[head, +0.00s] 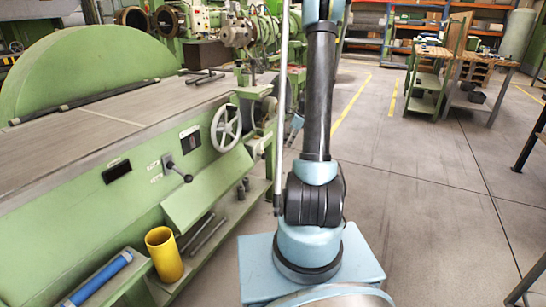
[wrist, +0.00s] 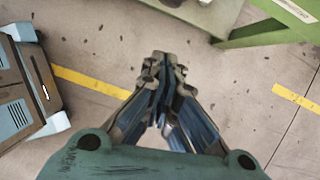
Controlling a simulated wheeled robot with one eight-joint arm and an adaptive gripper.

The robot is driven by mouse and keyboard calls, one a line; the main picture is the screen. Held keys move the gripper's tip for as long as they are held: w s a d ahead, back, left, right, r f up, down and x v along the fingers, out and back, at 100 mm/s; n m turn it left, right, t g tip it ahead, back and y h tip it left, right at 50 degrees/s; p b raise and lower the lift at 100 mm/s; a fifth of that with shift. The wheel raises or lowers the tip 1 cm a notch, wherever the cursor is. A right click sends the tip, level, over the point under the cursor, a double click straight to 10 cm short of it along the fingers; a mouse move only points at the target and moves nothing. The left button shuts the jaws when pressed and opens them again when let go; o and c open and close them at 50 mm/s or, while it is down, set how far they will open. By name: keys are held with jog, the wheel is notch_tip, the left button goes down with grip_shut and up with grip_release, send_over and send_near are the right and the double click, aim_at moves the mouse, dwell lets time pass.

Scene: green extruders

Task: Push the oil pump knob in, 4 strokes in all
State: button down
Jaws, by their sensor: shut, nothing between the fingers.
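I cannot pick out the oil pump knob for certain in either view. In the head view a short lever with a dark round knob (head: 187,178) sticks out from the front of the green machine (head: 140,190); I cannot tell whether it is the pump's. My gripper (wrist: 162,62) shows in the wrist view, its fingers closed together and empty above the bare floor. It touches nothing that I can see. The head view shows my arm rising, with the gripper out of the picture.
A spoked handwheel (head: 226,128) sits on the machine's front. Green framework (wrist: 275,25) edges the wrist view's top right. Open floor (head: 420,200) lies right, before a workbench (head: 478,75).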

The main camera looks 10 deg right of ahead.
aim_at(261, 155)
jog(key=w+a+f, duration=0.3)
jog(key=a+f, duration=0.4)
jog(key=f, duration=0.2)
jog(key=shift+w, duration=0.3)
dwell(0.4)
jog(key=shift+w+a, duration=0.8)
jog(key=shift+a, duration=0.3)
